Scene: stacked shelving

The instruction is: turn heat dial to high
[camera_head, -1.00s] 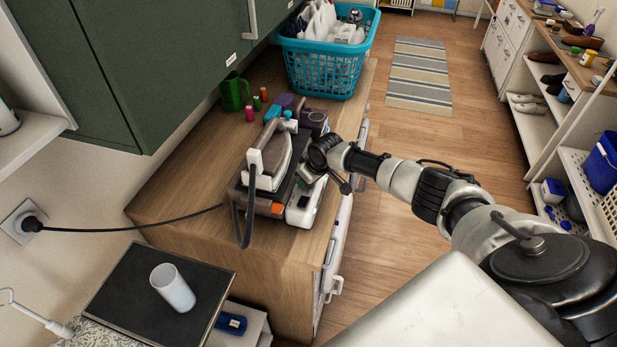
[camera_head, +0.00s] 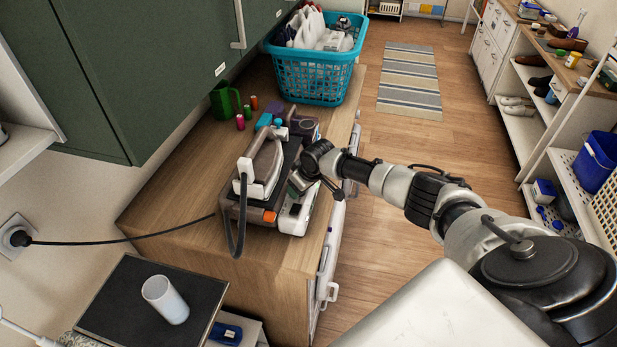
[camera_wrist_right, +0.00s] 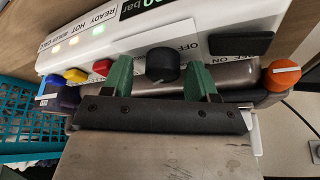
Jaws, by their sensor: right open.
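A steam iron station with a white front panel (camera_head: 297,212) stands on the wooden counter, an iron (camera_head: 264,168) resting on top. In the right wrist view, the panel (camera_wrist_right: 100,42) carries lit lights, ON and OFF labels and a black knob (camera_wrist_right: 162,65). An orange knob (camera_wrist_right: 283,75) with a white line sits to the right; it also shows in the head view (camera_head: 269,216). I cannot read which knob sets heat. My right gripper (camera_wrist_right: 164,78) is open, its green fingertips on either side of the black knob; contact is unclear. My left gripper is out of view.
Yellow, red and blue buttons (camera_wrist_right: 75,75) sit left of the black knob. A teal laundry basket (camera_head: 315,75), a green mug (camera_head: 225,100) and small spools stand farther back on the counter. A black cord (camera_head: 120,240) runs to the wall socket. A white cup (camera_head: 165,300) stands nearby.

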